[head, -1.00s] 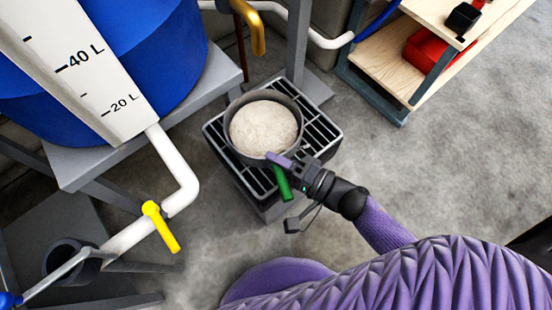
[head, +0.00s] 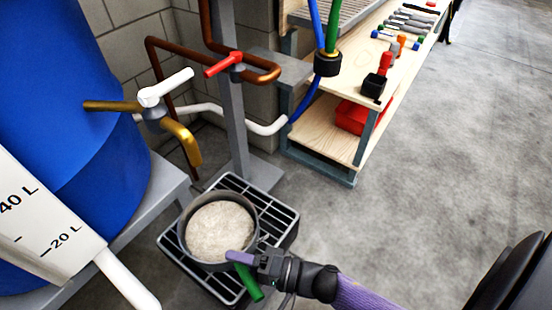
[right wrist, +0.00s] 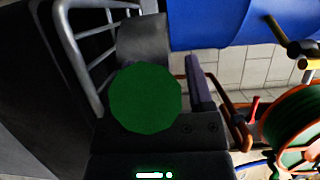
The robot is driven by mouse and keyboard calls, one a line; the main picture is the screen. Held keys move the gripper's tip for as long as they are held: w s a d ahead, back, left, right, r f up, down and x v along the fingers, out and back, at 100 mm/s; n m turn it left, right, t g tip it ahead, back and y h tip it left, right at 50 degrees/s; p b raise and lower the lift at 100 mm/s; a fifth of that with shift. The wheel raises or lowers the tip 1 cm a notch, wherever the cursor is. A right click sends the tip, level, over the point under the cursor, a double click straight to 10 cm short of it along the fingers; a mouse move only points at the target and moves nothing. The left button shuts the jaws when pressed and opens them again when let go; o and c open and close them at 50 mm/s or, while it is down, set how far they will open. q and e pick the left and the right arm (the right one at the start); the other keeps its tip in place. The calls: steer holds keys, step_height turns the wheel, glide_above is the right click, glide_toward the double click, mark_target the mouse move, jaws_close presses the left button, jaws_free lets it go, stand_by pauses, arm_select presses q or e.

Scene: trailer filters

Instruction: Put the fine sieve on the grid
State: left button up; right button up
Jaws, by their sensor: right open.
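The sieve (head: 220,230) is a round grey-rimmed pan with a pale, speckled inside and a green handle (head: 247,283). It sits on the black-and-grey slatted grid (head: 283,212), toward its left side. My right gripper (head: 243,262) is open beside the rim, at the handle, with one purple finger showing. In the right wrist view the handle's green round end (right wrist: 145,97) is close in front of the gripper, left of the purple finger (right wrist: 198,82). The other finger is hard to make out. My left gripper is not in view.
A blue tank (head: 60,100) with a litre scale stands at the left. Pipes with red and white valve handles rise behind the grid. A wooden shelf (head: 350,60) with tools and a red box (head: 352,117) stands at the back right. The concrete floor at the right is clear.

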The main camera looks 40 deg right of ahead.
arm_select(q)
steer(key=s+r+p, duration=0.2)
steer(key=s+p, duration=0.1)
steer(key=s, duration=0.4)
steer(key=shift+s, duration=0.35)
arm_select(e)
steer(key=v, duration=1.2)
